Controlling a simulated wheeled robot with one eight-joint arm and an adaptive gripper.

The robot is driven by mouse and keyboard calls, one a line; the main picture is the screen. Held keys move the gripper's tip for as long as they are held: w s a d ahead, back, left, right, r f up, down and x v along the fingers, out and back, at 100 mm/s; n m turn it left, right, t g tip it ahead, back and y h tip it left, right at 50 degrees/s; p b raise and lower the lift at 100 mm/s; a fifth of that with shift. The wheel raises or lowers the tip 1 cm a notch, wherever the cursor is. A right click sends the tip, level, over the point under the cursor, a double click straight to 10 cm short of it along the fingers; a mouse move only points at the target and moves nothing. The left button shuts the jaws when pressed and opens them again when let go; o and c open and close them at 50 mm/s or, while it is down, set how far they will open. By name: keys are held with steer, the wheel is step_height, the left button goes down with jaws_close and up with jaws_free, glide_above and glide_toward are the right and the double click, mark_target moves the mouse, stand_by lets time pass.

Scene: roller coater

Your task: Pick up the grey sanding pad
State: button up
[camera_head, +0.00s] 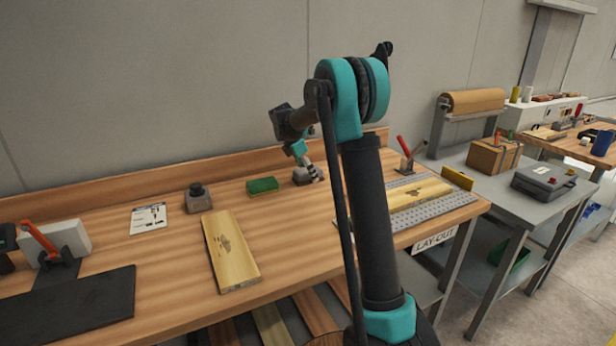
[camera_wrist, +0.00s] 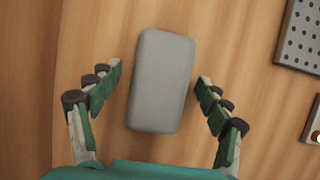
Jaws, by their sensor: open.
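The grey sanding pad (camera_wrist: 161,80) lies on the wooden bench, a rounded grey block in the middle of the wrist view. My gripper (camera_wrist: 157,80) is open, with one finger on each side of the pad and a visible gap to it on both sides. In the head view my gripper (camera_head: 312,174) is low over the back of the bench, at the grey pad (camera_head: 301,177), which is partly hidden by the fingers. I cannot tell the exact height of the fingertips above the bench top.
A wooden board (camera_head: 230,250) lies in front. A perforated grey plate (camera_head: 455,201) bearing another board is to the right. The bench has a raised back edge (camera_head: 150,189).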

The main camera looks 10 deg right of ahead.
steer(key=shift+c, duration=0.2)
steer(key=c, duration=1.3)
step_height(320, 180, up, 20)
steer(key=shift+r, duration=0.25)
steer(key=o, duration=0.5)
steer(key=shift+c, duration=1.3)
